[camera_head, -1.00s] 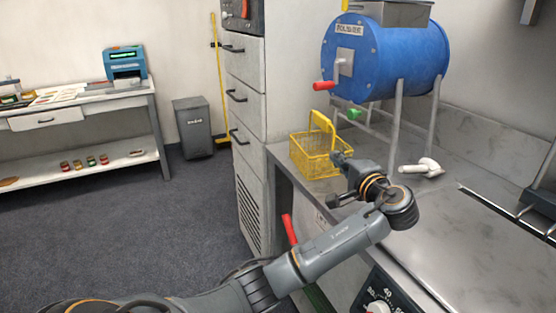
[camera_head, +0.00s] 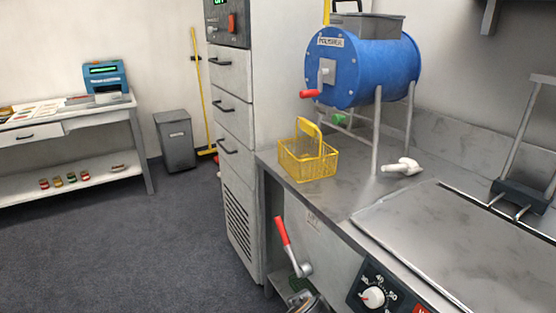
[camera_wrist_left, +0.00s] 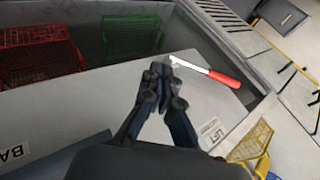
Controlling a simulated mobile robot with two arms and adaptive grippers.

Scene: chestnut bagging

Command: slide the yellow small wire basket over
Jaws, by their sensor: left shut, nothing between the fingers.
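The yellow small wire basket (camera_head: 308,167) stands upright on the grey counter (camera_head: 345,195), near its left end, with its handle raised. It also shows at the lower right of the left wrist view (camera_wrist_left: 250,145), partly cut off. My left gripper (camera_wrist_left: 160,78) is shut and empty in the left wrist view, in front of a white panel and apart from the basket. My right gripper is in neither view.
A blue drum machine (camera_head: 362,70) on legs stands behind the basket. A white scoop-like object (camera_head: 402,167) lies to its right. A red-handled lever (camera_head: 282,230) is below the counter edge. The left wrist view shows a red basket (camera_wrist_left: 38,52) and a green basket (camera_wrist_left: 130,35).

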